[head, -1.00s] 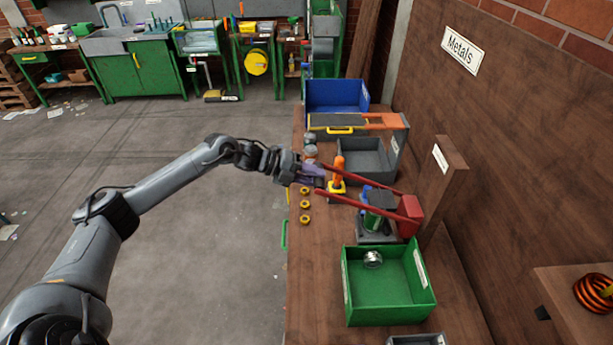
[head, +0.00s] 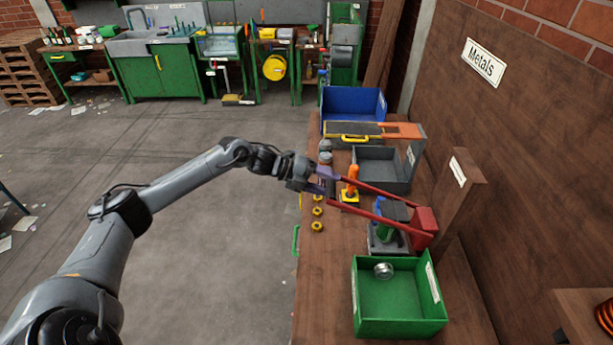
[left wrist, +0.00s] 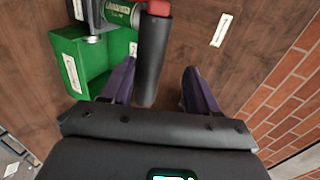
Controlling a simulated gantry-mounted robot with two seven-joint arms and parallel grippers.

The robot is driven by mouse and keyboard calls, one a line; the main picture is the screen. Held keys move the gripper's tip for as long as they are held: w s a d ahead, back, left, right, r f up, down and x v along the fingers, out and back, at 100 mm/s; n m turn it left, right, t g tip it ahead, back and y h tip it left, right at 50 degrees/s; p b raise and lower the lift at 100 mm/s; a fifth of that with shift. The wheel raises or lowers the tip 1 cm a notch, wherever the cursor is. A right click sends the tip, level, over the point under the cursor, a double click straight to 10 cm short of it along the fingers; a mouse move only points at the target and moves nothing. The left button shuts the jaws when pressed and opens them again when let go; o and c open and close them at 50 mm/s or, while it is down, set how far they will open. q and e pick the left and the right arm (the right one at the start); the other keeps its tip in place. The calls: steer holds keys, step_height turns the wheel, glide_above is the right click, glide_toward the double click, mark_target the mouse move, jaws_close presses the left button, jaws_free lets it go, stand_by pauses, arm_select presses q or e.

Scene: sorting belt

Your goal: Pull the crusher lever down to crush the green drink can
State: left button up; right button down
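The can crusher (head: 423,228), with a red end block and two long red lever bars (head: 378,219), stands on the wooden bench. My left gripper (head: 327,183) is at the free ends of the lever bars. In the left wrist view its two purple fingers (left wrist: 160,88) are apart, with the black lever grip (left wrist: 153,55) between them, nearer the left finger. Whether they touch it is unclear. My right gripper is out of view.
A green bin (head: 400,322) with a silver can stands in front of the crusher. An orange-handled tool (head: 352,180), several yellow nuts (head: 317,212), a grey bin (head: 382,175) and a blue bin (head: 352,104) are close by. A wooden post (head: 462,190) rises to the right.

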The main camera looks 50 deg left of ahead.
arm_select(q)
steer(key=p+v, duration=0.1)
steer(key=v, duration=0.9)
steer(key=shift+a+r, duration=0.1)
stand_by(0.3)
